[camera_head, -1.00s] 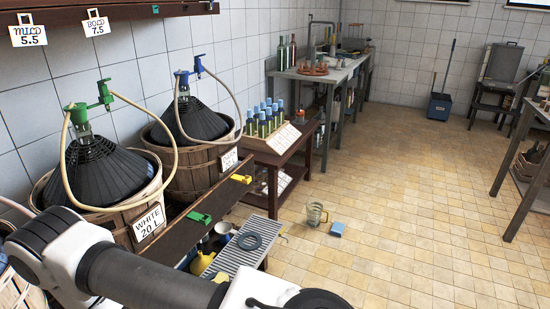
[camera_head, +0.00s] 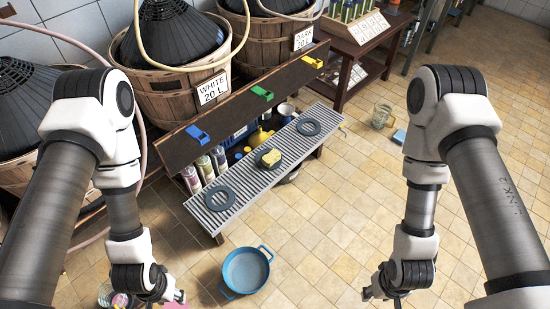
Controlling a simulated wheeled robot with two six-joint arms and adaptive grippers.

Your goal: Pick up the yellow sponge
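The yellow sponge (camera_head: 271,157) sits on the middle dark ring of the slatted grey rack (camera_head: 246,183), in front of the baskets. My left gripper (camera_head: 160,294) hangs low at the lower left, well apart from the sponge. My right gripper (camera_head: 374,293) hangs low at the lower right, also well apart from it. Both point downward, and their fingers are too small and dark to tell open from shut. No gripper touches the sponge.
A blue pan (camera_head: 246,271) lies on the floor between my grippers. A wooden board (camera_head: 228,115) with coloured clips rises behind the rack, with bottles beneath. A glass mug (camera_head: 382,116) and a blue block (camera_head: 399,136) are on the floor at right.

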